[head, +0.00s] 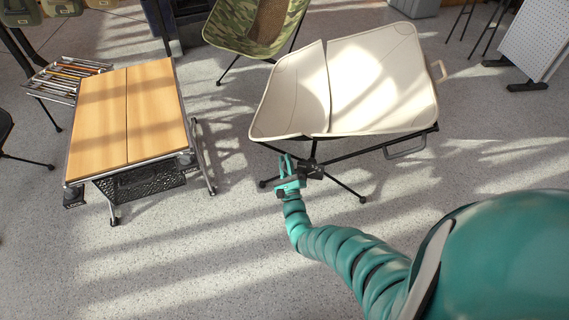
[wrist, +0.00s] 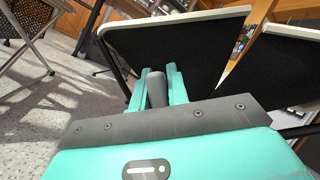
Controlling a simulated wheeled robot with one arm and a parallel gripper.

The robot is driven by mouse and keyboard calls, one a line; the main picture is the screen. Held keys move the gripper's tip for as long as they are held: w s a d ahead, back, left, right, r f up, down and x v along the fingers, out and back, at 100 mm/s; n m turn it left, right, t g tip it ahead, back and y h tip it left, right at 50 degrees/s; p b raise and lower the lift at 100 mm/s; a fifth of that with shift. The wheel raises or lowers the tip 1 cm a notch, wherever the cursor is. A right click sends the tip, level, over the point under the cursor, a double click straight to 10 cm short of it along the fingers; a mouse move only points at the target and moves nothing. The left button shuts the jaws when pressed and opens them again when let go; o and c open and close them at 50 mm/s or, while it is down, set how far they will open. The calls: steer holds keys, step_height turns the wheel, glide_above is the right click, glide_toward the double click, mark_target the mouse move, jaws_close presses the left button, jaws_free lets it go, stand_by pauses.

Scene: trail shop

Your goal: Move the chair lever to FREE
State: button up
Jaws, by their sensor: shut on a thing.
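The chair (head: 372,85) is cream with a dark frame and stands right of centre in the head view. In the wrist view its dark underside (wrist: 190,55) with a pale rim fills the upper middle. My gripper (head: 287,165) is under the chair's front edge, by the leg hub. In the wrist view my gripper (wrist: 160,84) has its two teal fingers on either side of a dark grey lever (wrist: 156,92), shut on it. The lever is hidden in the head view. No FREE marking is readable in either view.
A folding wooden table (head: 105,115) stands at the left, with a wire rack (head: 67,77) behind it. A camouflage chair (head: 230,28) is behind the cream chair. A white pegboard stand (head: 530,40) is at the upper right. The grey floor between table and chair is clear.

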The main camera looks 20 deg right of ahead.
steer(key=o, duration=0.8)
steer(key=shift+s, duration=0.1)
steer(key=p+v, duration=0.1)
steer(key=v, duration=1.6)
steer(key=shift+f, duration=0.1)
